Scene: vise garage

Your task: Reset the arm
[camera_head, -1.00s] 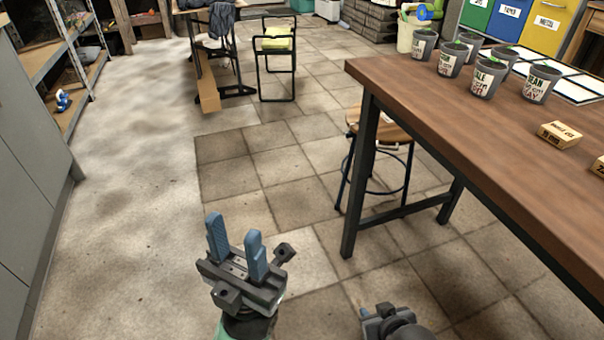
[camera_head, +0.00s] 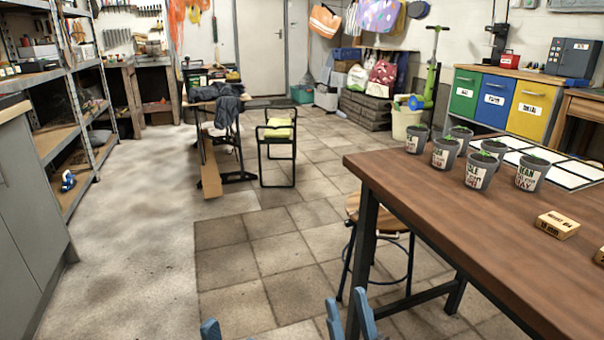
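My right gripper (camera_head: 347,301) shows at the bottom edge, right of the middle, in the head view. Its two blue fingers stand apart with nothing visible between them, in front of the near leg of the wooden table (camera_head: 440,205). Of my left gripper (camera_head: 210,329) only a blue fingertip shows at the bottom edge; the rest is cut off by the frame. Both arms are out of view.
The table at right holds several seedling pots (camera_head: 481,171) and a small labelled box (camera_head: 557,225). A stool (camera_head: 378,215) stands beside it. Shelves (camera_head: 70,140) and a grey cabinet (camera_head: 27,215) line the left. Tiled floor is clear in the middle.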

